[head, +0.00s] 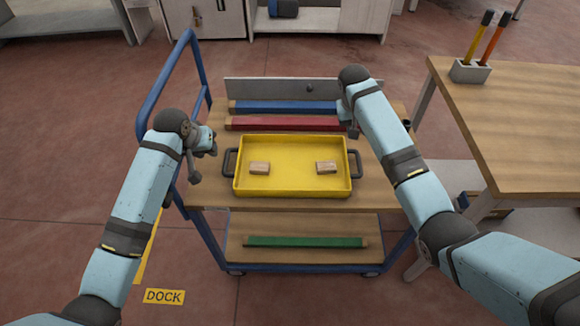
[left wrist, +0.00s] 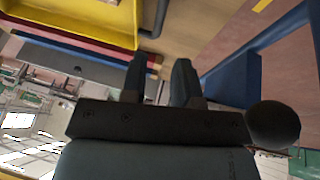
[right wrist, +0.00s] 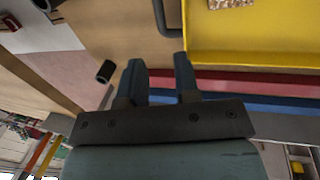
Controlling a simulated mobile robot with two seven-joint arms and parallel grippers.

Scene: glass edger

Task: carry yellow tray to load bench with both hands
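The yellow tray (head: 292,190) lies flat on the wooden top of a blue-framed cart. It has a dark handle at each side and two small wooden blocks (head: 260,168) (head: 326,167) inside. My left gripper (head: 204,162) is left of the tray's left handle (head: 229,163), apart from it; its fingers are spread and empty in the left wrist view (left wrist: 158,65). My right gripper (head: 350,128) is above the cart behind the tray's right handle (head: 357,163). In the right wrist view (right wrist: 160,65) its fingers are spread, empty, and short of that handle (right wrist: 165,18).
Blue (head: 285,107) and red (head: 285,124) bars lie behind the tray. A green bar (head: 305,242) is on the cart's lower shelf (head: 240,222). A wooden bench (head: 530,130) with a holder (head: 470,71) of sticks stands at right. A DOCK label (head: 164,296) marks open floor.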

